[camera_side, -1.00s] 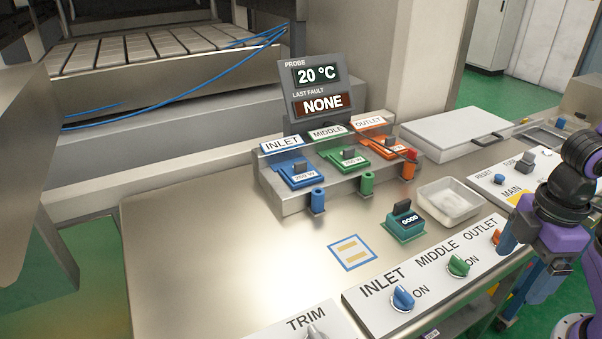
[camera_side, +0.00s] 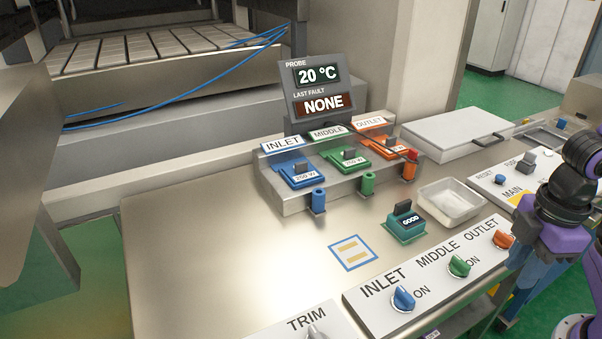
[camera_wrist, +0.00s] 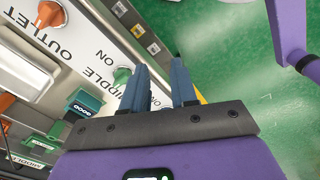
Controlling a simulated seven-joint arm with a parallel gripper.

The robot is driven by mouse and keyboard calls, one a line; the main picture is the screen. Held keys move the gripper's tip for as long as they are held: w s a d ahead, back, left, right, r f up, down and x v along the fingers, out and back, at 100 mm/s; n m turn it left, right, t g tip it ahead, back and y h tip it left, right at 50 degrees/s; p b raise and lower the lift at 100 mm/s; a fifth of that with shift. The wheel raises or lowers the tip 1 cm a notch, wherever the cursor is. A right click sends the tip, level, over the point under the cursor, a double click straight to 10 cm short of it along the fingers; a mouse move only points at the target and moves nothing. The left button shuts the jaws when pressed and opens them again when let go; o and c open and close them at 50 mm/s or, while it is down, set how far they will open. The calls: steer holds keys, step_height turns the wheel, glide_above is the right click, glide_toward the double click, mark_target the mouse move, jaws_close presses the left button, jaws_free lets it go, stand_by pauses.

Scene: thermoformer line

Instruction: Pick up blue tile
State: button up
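The blue tile (camera_side: 299,176), with a dark grip and a white wattage label, sits in the INLET place of the raised metal holder (camera_side: 292,204). I cannot make it out in the wrist view. My gripper (camera_wrist: 160,65) is open and empty, with a clear gap between its two blue fingers. In the side view my gripper (camera_side: 528,275) hangs at the right, beyond the knob panel and well away from the tile.
Green (camera_side: 346,160) and orange (camera_side: 388,146) tiles sit beside the blue one. A teal GOOD block (camera_side: 405,222), an empty metal tray (camera_side: 450,201) and the knob panel (camera_side: 430,272) lie nearer my gripper. The bench left of the outlined mark (camera_side: 352,252) is clear.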

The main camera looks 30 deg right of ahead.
steer(key=w+a+r+m, duration=0.3)
steer(key=w+a+m, duration=0.15)
steer(key=w, duration=0.35)
steer(key=w+a+r+m+y, duration=0.1)
steer(key=w+a+r+m, duration=0.25)
steer(key=w+m, duration=0.35)
steer(key=w+a+r+m, duration=0.3)
steer(key=w+a+m, duration=0.2)
steer(key=w, duration=0.4)
steer(key=w+r+m, duration=0.3)
steer(key=w+m, duration=0.4)
steer(key=w, duration=0.3)
steer(key=m+t+y, duration=0.1)
steer(key=m+t, duration=0.1)
steer(key=m, duration=0.6)
glide_above(302, 163)
steer(key=s+d, duration=0.1)
steer(key=d, duration=0.1)
step_height(302, 163, down, 9)
steer(key=shift+s+a+f, duration=0.1)
steer(key=shift+x, duration=2.9)
steer(key=shift+a, duration=0.1)
jaws_close()
